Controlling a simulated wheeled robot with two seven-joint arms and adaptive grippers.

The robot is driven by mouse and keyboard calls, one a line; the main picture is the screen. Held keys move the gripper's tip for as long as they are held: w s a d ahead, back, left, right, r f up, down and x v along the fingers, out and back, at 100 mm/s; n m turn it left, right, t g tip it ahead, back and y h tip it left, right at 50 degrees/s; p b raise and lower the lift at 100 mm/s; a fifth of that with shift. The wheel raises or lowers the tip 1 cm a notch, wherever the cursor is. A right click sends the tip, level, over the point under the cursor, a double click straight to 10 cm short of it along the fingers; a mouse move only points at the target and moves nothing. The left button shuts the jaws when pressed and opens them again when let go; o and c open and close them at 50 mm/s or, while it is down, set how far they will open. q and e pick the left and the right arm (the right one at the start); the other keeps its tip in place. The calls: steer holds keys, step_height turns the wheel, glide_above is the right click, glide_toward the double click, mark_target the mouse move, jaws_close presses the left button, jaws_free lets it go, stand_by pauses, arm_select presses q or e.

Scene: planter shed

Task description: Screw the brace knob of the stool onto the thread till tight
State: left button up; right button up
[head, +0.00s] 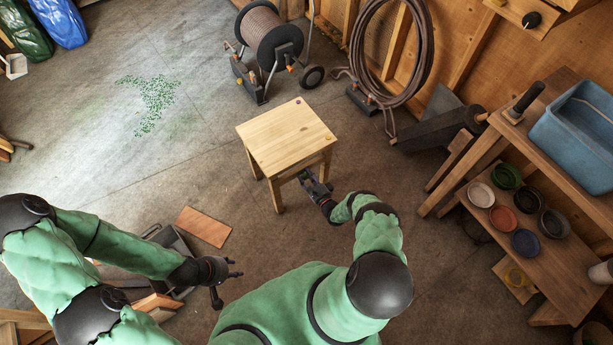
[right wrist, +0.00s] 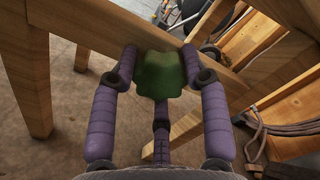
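The wooden stool (head: 287,136) stands upright on the floor in the middle of the head view. Its leg (right wrist: 27,75) and a brace rail (right wrist: 85,27) are close up in the right wrist view. The green lobed brace knob (right wrist: 161,75) sits at the rail, between the fingers of my right gripper (head: 318,188). Those fingers touch the knob on both sides. The thread is hidden behind the knob, so I cannot see how deep the knob sits. My left gripper (head: 228,281) is empty, fingers apart, low and left of the stool.
A reddish board (head: 203,226) and a grey container (head: 172,250) lie near my left arm. A workbench with a blue tub (head: 577,135) and several bowls stands at right. A hose reel (head: 268,38) is behind the stool.

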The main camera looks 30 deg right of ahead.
steer(key=shift+o, duration=1)
steer(key=o, duration=0.6)
steer(key=s, duration=0.8)
steer(key=s+d, duration=0.1)
steer(key=s, duration=0.3)
